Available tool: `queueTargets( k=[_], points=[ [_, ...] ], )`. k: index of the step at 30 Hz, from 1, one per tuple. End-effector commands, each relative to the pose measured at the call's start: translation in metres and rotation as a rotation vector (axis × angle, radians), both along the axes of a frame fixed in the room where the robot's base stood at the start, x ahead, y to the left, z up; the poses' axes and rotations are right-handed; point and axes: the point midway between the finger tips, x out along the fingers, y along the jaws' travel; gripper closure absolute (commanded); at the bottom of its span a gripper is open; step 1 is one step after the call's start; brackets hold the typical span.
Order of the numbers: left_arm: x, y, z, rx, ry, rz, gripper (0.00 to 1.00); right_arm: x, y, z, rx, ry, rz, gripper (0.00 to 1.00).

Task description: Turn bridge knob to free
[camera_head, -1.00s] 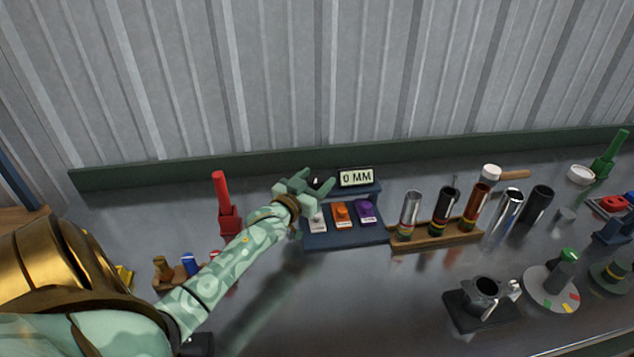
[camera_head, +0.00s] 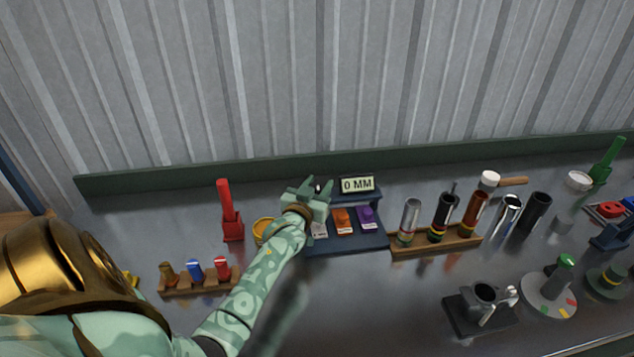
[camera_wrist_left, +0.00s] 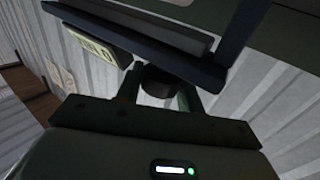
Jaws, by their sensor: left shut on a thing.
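The dark blue bridge stand (camera_head: 350,243) stands at the middle of the bench, with a display (camera_head: 357,184) reading 0 MM at its back. My left gripper (camera_head: 318,188) is at the left end of the stand's raised back part, beside the display. In the left wrist view, its two fingers (camera_wrist_left: 158,90) are shut on a dark round knob (camera_wrist_left: 157,78), one on each side. The display also shows there (camera_wrist_left: 97,48), edge-on. The knob's marking and setting are not readable. The gripper and wrist hide the stand's left end in the head view. My right gripper is not in view.
Orange (camera_head: 342,220) and purple (camera_head: 366,216) blocks sit on the stand. A wooden rack (camera_head: 455,239) of tubes is close on the right. A red upright tool (camera_head: 228,211) and a yellow ring (camera_head: 263,230) are on the left. Bare bench lies in front.

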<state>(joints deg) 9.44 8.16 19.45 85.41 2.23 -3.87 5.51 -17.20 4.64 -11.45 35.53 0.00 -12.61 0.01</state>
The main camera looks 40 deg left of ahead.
Motion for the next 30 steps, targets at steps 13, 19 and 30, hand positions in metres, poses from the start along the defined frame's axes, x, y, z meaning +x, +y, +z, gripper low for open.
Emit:
queueTargets(
  k=[13,19,30],
  points=[
    [0.0002,0.0004,0.0021,0.002,-0.002,0.09,0.85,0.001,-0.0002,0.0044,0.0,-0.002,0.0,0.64],
    [0.0001,0.0001,0.0016,0.002,-0.002,0.089,0.42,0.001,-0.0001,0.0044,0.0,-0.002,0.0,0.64],
    [-0.0008,-0.0007,0.0013,0.0,0.0,0.087,0.42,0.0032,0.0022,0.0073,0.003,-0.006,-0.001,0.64]
  ],
)
